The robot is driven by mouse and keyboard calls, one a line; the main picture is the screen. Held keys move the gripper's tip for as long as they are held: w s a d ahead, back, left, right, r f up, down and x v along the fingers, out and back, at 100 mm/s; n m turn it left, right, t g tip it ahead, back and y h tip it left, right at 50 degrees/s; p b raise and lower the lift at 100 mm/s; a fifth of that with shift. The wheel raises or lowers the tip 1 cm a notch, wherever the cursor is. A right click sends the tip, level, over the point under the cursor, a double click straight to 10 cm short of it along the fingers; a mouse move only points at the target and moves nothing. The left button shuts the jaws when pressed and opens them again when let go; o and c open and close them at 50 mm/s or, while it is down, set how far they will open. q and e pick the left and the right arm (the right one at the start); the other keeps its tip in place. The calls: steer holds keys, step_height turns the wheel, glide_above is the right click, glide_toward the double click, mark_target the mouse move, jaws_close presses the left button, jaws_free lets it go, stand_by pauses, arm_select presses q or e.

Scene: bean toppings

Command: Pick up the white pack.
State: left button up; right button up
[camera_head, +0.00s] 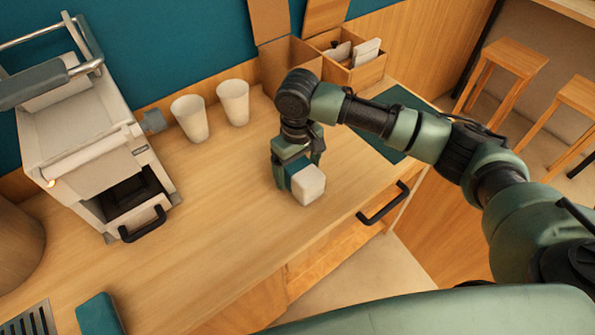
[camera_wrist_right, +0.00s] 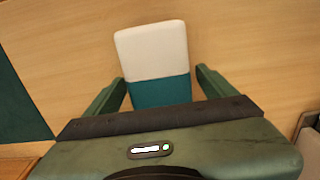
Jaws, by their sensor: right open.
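The white pack (camera_head: 309,186) has a white part and a teal part and is on the wooden counter, near its front edge. My right gripper (camera_head: 297,168) is down at the pack, its fingers around the teal end. In the right wrist view the pack (camera_wrist_right: 152,50) lies with its teal end between the two fingers of the open right gripper (camera_wrist_right: 160,82). My left gripper is in neither view.
Two white cups (camera_head: 190,118) stand at the back of the counter. A wooden box (camera_head: 357,76) with packets is behind my right arm, near a dark green mat (camera_head: 392,148). A white machine (camera_head: 92,140) stands at left, a teal item (camera_head: 100,314) at front left. A drawer handle (camera_head: 383,204) juts out below the counter.

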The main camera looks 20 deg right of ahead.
steer(key=shift+r, duration=0.1)
steer(key=c, duration=1.7)
